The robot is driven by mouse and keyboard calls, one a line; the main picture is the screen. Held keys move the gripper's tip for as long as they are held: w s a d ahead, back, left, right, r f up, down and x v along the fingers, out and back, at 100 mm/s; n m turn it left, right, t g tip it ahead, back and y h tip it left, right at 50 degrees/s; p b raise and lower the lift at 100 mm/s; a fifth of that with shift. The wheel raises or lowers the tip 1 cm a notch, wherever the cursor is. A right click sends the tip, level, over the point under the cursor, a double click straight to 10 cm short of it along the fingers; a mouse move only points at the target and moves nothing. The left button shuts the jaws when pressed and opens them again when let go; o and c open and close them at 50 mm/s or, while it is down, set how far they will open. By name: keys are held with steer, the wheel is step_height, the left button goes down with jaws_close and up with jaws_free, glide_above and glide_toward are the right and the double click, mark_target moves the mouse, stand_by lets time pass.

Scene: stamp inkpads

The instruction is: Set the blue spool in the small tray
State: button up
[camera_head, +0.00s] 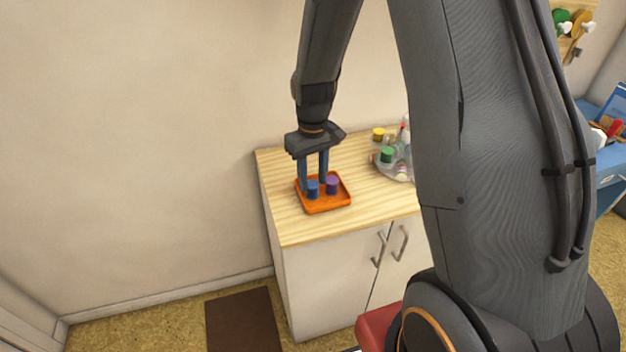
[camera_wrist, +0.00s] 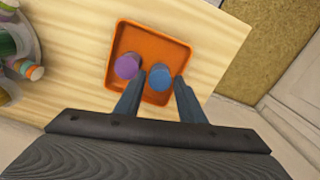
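The blue spool (camera_head: 312,189) stands upright in the small orange tray (camera_head: 327,208), on the tray's left side in the head view. It also shows in the wrist view (camera_wrist: 160,77), right of a purple spool (camera_wrist: 127,66) in the same tray (camera_wrist: 150,44). My gripper (camera_head: 313,183) reaches down into the tray with one finger on each side of the blue spool. In the wrist view the fingers (camera_wrist: 160,80) look spread, with a narrow gap beside the spool. The spool's base is partly hidden.
The tray sits on a light wooden cabinet top (camera_head: 285,228) near its left end. A round clear tray (camera_head: 392,174) with several spools, including green (camera_head: 387,155) and yellow (camera_head: 379,134) ones, stands to the right. The wall is close behind.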

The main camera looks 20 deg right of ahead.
mark_target(313, 184)
step_height(313, 184, up, 11)
steer(key=b, duration=0.2)
steer(key=s+f+m, duration=0.2)
steer(key=s+f, duration=0.2)
steer(key=s, duration=1.3)
steer(key=shift+s+m+t, duration=0.15)
steer(key=shift+m+t, duration=0.15)
steer(key=shift+t, duration=0.1)
steer(key=shift+f, duration=0.1)
steer(key=shift+c, duration=0.6)
steer(key=shift+a, duration=0.1)
